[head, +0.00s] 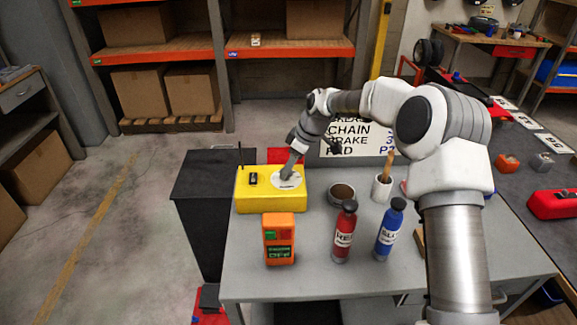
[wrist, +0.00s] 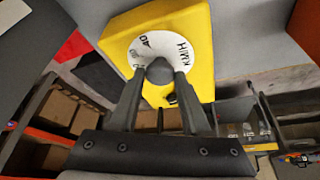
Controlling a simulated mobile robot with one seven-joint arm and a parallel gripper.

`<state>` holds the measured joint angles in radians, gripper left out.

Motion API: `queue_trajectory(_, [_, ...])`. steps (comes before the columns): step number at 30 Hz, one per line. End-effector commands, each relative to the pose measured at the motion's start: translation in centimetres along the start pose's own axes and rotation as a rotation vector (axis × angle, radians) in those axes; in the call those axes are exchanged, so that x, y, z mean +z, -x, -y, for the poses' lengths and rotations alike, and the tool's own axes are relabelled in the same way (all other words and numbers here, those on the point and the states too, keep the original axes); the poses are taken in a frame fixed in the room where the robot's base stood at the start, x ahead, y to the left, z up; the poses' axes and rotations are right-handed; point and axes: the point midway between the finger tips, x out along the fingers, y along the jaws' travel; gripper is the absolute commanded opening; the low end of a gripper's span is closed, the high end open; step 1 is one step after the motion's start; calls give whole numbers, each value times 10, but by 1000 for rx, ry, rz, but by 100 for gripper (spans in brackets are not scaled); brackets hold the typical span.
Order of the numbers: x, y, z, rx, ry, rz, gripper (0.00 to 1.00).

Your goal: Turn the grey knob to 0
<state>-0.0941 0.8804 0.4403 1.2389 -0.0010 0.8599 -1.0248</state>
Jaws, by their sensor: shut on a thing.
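The grey knob (wrist: 159,71) sits at the centre of a white dial (wrist: 190,30) on the yellow box (wrist: 120,28). In the head view the yellow box (head: 271,203) stands at the left back of the grey table, and my gripper (head: 288,173) reaches down onto its dial (head: 289,184). My gripper (wrist: 158,82) is shut on the knob, one finger on each side. Dark letters and figures show on the dial's ring. The fingers hide part of the dial, and I cannot tell which mark the knob points to.
An orange device (head: 279,239), a red bottle (head: 344,232) and a blue bottle (head: 389,230) stand in front on the table (head: 310,270). A brown bowl (head: 341,193) and a white cup (head: 381,187) stand right of the box. A black cabinet (head: 205,180) adjoins the left side.

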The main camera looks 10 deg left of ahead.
Motion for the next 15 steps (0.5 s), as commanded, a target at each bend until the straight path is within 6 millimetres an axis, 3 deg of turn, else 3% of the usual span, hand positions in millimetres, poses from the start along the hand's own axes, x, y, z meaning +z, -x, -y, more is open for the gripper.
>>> queue_trajectory(15, [-1, 1, -4, -139, 338, -1, 0])
